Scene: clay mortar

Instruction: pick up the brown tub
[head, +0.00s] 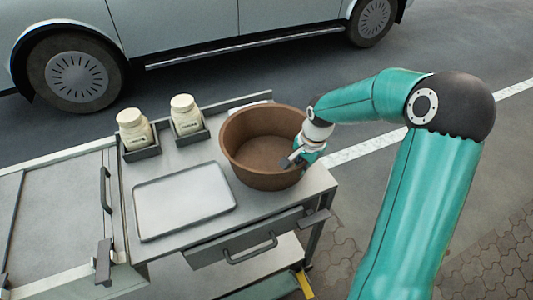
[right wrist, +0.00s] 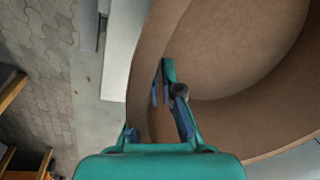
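The brown tub (head: 262,150) is round and open and stands upright on the grey cart at its right end. It looks empty. My right gripper (head: 297,158) is at the tub's right rim. In the right wrist view the tub (right wrist: 235,45) fills the right side. There one finger of the right gripper (right wrist: 163,92) is inside, close against the wall. The other finger is mostly hidden behind the wall's outer side. The gripper looks closed across the wall. My left gripper is not in view.
The cart (head: 275,212) also carries a grey tray (head: 183,200) and two white jars (head: 134,130) (head: 186,115) in small dark holders, left of the tub. A drawer with a handle (head: 250,248) is at the front. A car (head: 230,25) stands behind.

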